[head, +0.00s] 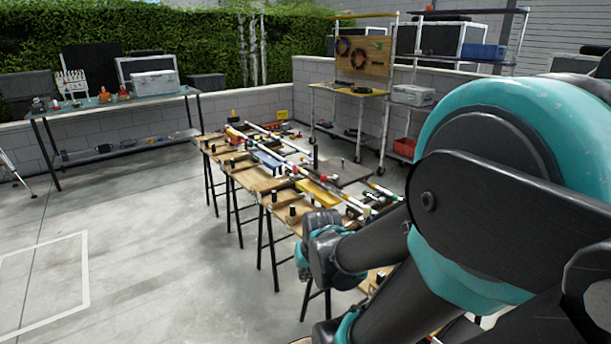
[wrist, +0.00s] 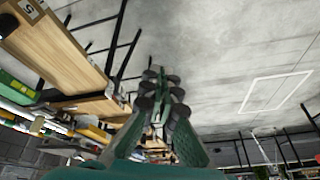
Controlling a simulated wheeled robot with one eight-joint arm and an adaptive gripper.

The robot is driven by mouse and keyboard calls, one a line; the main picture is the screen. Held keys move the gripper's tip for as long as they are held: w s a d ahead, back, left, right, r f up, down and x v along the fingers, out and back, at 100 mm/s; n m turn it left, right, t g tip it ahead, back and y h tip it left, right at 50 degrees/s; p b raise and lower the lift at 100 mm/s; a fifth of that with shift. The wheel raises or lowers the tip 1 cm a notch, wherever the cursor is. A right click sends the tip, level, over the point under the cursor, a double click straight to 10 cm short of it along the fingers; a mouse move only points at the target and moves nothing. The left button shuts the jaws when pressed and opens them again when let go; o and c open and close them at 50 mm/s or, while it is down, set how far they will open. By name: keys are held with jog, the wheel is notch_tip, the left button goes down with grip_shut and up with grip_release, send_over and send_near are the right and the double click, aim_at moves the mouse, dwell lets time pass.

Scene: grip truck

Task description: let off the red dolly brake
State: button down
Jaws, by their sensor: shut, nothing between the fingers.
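I cannot make out a red dolly brake for certain in either view. A row of wooden-topped benches (head: 262,181) stands in the middle of the head view, with long rails, yellow and blue parts and dark knobs on top. Small red spots show among these parts, too small to name. In the wrist view the board edges (wrist: 62,45) fill the left side. My gripper (wrist: 160,82) shows in the wrist view with its dark fingertips together and nothing seen between them. It points over bare floor beside the boards. In the head view my arm hides part of the benches.
A side table (head: 115,102) with cases and small tools stands at the back left. A shelf cart with a red bin (head: 403,147) and a pegboard (head: 361,56) stand by the wall.

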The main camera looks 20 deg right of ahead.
jog(key=w+d+r+m+t+y, duration=0.15)
jog(key=w+d+m, duration=0.25)
jog(key=w+m, duration=0.6)
jog(key=w+d+r+m+t+y, duration=0.1)
jog(key=w+d+r+m+t, duration=0.25)
jog(key=w, duration=1.05)
jog(key=w+d+f+m+t, duration=0.1)
jog(key=w+d+f+m, duration=0.1)
jog(key=w+d+m, duration=0.7)
jog(key=w+d+f+m+t, duration=0.1)
jog(key=w+d+m+t, duration=0.1)
jog(key=w+d+m, duration=0.65)
jog(key=w+f+n, duration=0.1)
jog(key=w+f, duration=0.1)
jog(key=w+f+n, duration=0.1)
jog(key=w+f, duration=0.1)
jog(key=shift+w+d+f, duration=0.15)
jog(key=shift+d+f, duration=0.05)
jog(key=shift+w+a+r, duration=0.1)
jog(key=shift+w+r, duration=0.1)
jog(key=shift+r, duration=0.05)
jog(key=shift+a+r, duration=0.25)
jog(key=shift+r, duration=0.55)
jog(key=shift+a+r, duration=0.25)
jog(key=shift+r, duration=0.55)
jog(key=shift+r, duration=0.1)
